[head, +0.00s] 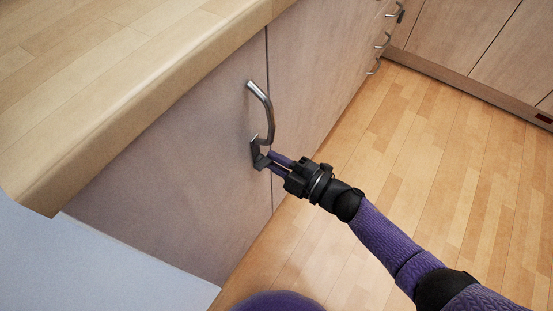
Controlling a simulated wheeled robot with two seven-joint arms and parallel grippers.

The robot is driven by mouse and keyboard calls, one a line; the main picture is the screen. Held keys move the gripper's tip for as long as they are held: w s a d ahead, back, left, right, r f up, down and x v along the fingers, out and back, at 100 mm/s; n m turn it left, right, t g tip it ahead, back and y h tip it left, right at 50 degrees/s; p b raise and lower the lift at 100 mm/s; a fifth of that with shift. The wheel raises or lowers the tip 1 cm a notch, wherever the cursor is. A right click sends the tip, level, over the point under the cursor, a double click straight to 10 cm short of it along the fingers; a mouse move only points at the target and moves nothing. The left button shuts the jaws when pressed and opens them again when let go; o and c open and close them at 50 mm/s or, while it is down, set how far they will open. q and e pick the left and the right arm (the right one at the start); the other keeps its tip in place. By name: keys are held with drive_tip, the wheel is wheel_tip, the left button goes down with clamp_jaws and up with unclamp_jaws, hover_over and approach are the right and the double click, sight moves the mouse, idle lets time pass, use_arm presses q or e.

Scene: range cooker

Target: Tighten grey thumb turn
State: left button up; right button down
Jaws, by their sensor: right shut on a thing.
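My right gripper (261,157) is at the pale wood cabinet door (190,185), just below the lower end of a curved silver handle (264,105). It is shut on a small grey piece at the door face, taken to be the grey thumb turn. The dark fingertips hide most of that piece, so its angle cannot be made out. The fingertips are very close to the handle's lower end; whether they touch it I cannot tell. My left gripper is not in view.
A wooden worktop (110,80) overhangs the door at the upper left. A pale flat surface (85,265) fills the lower left corner. More drawer handles (381,40) stick out farther along the cabinets. The wooden floor (430,150) at right is clear.

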drive_tip(key=c, duration=0.6)
unclamp_jaws()
drive_tip(key=shift+c, duration=0.2)
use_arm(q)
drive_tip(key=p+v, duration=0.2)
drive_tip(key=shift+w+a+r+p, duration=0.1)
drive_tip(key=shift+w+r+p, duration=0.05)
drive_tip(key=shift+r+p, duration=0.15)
use_arm(e)
drive_tip(key=v, duration=1)
